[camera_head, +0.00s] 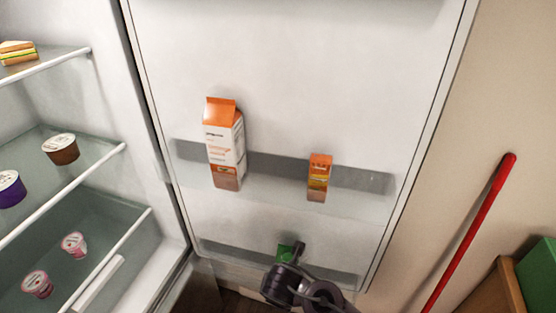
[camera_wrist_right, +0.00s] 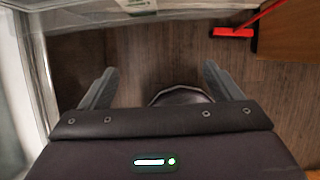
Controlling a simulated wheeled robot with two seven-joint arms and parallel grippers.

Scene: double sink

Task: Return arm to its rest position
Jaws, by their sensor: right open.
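My right gripper (camera_head: 290,260) is at the bottom centre of the head view, in front of the lower shelf of the open fridge door (camera_head: 300,70). In the right wrist view its two fingers (camera_wrist_right: 157,85) are spread apart with nothing between them, above the wood floor. A green item (camera_head: 284,252) is partly hidden behind the gripper in the head view; I cannot tell whether they touch. My left gripper is not in view.
An orange-and-white carton (camera_head: 225,145) and a small orange box (camera_head: 319,178) stand on the door's middle shelf (camera_head: 270,168). Fridge shelves with several cups and a sandwich (camera_head: 18,53) are at left. A red-handled broom (camera_head: 470,230) leans at right.

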